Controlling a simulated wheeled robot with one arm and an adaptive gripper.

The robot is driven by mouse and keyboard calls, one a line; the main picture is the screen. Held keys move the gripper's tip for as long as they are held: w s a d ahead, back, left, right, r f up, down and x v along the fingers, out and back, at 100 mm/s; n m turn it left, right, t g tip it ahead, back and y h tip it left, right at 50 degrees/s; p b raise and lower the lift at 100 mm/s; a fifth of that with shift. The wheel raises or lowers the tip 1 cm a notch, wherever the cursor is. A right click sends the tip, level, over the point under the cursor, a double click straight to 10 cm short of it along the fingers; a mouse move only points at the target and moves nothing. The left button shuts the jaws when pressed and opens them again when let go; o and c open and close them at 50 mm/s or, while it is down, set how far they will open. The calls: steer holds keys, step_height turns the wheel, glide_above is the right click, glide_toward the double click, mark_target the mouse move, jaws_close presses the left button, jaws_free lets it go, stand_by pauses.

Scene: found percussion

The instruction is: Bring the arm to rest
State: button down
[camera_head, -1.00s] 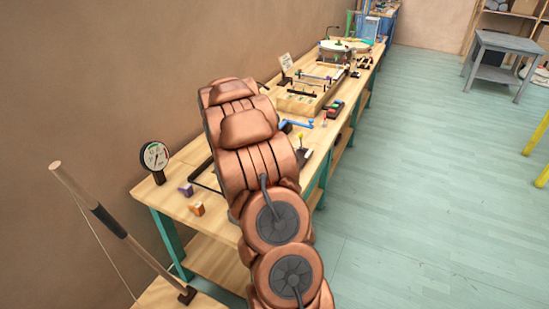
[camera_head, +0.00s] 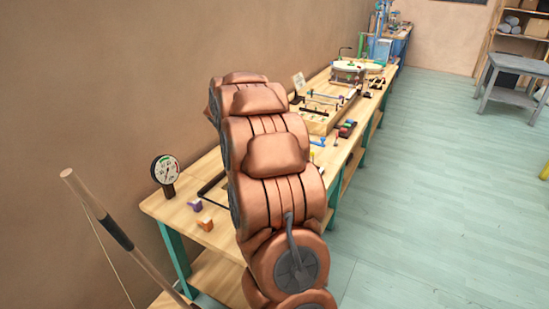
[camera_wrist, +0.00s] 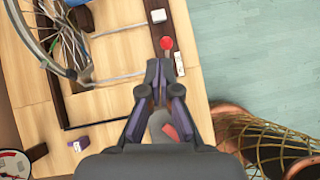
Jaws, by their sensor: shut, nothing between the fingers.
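My gripper (camera_wrist: 162,82) shows in the wrist view, pointing down over the workbench with its fingertips together and nothing between them. A red round knob (camera_wrist: 166,43) lies just beyond the fingertips in that picture; I cannot tell whether they touch it. In the head view my copper-coloured arm rises over the near end of the long wooden workbench (camera_head: 228,238) and hides part of its top. My gripper is hidden behind the arm there.
A dial gauge (camera_head: 165,171) stands at the bench's near left corner, with purple (camera_head: 195,205) and orange (camera_head: 206,224) blocks beside it. A wheel with wire spokes (camera_wrist: 62,40) and a wire basket (camera_wrist: 262,145) show in the wrist view. The floor on the right (camera_head: 430,210) is clear.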

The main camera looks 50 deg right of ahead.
stand_by(0.4)
steer(key=s+a+r+m+y, duration=0.2)
steer(key=s+a+m, duration=0.35)
steer(key=a, duration=0.75)
steer(key=s+a+r+m+y, duration=0.15)
steer(key=s+a+m, duration=0.35)
steer(key=a, duration=0.8)
steer(key=s+a+f+m+g+y, duration=0.1)
steer(key=s+a+m+y, duration=0.3)
steer(key=s+a, duration=1.4)
steer(key=s+f+m, duration=0.1)
steer(key=s+m, duration=0.1)
steer(key=m, duration=0.1)
steer(key=shift+m+g, duration=0.3)
steer(key=shift+m, duration=0.05)
steer(key=shift+y, duration=0.25)
